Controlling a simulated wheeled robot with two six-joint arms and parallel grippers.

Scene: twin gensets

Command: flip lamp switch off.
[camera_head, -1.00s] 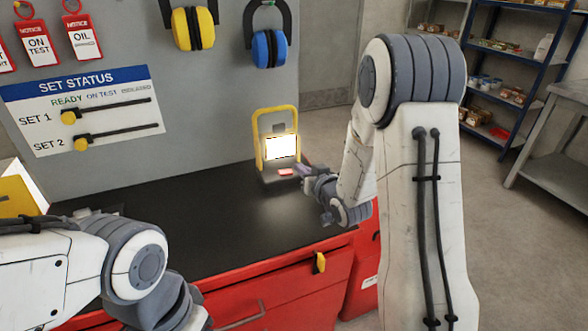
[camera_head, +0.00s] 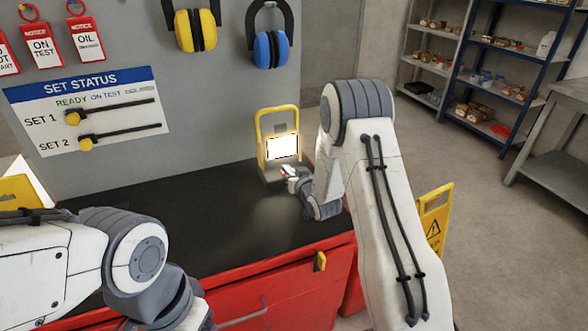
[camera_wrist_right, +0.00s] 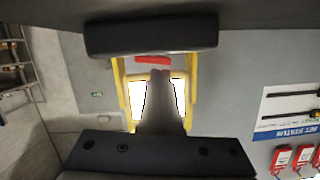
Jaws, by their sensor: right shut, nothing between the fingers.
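The lamp (camera_head: 281,147) stands on the black bench top, with a yellow frame and a bright, lit white panel. Its red switch (camera_wrist_right: 152,60) shows in the right wrist view, just beyond the tips of my right gripper (camera_wrist_right: 160,74). That gripper is shut with nothing in it. In the head view, my right gripper (camera_head: 291,176) is at the lamp's front base and covers part of it. I cannot tell whether its tips touch the switch. My left arm is at the lower left, with its gripper out of view.
The black bench top (camera_head: 215,215) is largely clear between my arms, above red drawers (camera_head: 290,295). A grey board with a set status sign (camera_head: 85,110) and ear defenders (camera_head: 270,48) stands behind. A yellow warning sign (camera_head: 433,225) is on the floor at right.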

